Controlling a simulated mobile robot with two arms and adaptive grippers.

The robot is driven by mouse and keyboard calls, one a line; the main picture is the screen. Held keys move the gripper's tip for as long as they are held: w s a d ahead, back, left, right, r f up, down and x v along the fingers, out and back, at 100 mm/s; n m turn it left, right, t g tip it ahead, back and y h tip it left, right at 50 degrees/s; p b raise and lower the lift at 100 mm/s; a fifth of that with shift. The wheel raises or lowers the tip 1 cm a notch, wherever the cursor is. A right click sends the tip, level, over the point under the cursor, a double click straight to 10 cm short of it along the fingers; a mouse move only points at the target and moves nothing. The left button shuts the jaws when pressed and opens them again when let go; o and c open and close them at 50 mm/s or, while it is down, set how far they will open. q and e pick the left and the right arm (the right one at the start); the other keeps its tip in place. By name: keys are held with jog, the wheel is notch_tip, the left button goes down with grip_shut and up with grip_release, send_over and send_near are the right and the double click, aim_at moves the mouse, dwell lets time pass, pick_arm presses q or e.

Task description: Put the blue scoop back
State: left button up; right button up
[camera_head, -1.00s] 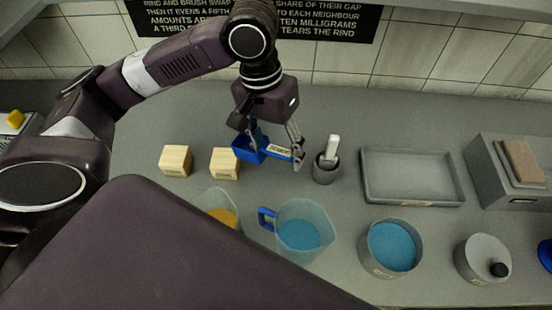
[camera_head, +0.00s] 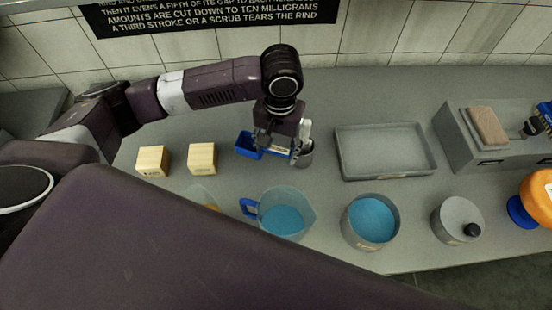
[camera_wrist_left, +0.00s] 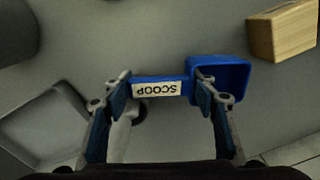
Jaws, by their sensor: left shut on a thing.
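The blue scoop (camera_head: 249,146) is in my left gripper (camera_head: 281,148), in front of the wall on the grey counter. In the left wrist view my left gripper (camera_wrist_left: 159,100) is shut across its handle, with the label "SCOOP" (camera_wrist_left: 157,89) between the fingers. The scoop's open bowl (camera_wrist_left: 222,80) juts out beside the right finger and looks empty. I cannot tell whether the scoop touches the counter. My right gripper is not clearly seen.
Two wooden blocks (camera_head: 201,158) are to the left, a grey tray (camera_head: 384,174) to the right. A jug (camera_head: 287,217) and a pot of blue stuff (camera_head: 370,222) stand in front.

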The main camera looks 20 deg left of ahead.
aim_at(276, 169)
pick_arm(q)
notch_tip(276, 169, down, 6)
jog(key=shift+f+p, duration=0.1)
jog(key=shift+p, duration=0.25)
jog(key=o, duration=1.2)
jog(key=shift+f, duration=0.1)
jog(key=shift+c, duration=0.2)
jog(key=r+b, duration=0.2)
jog(key=r, duration=0.9)
jog(key=shift+d, duration=0.2)
jog(key=shift+r, duration=0.65)
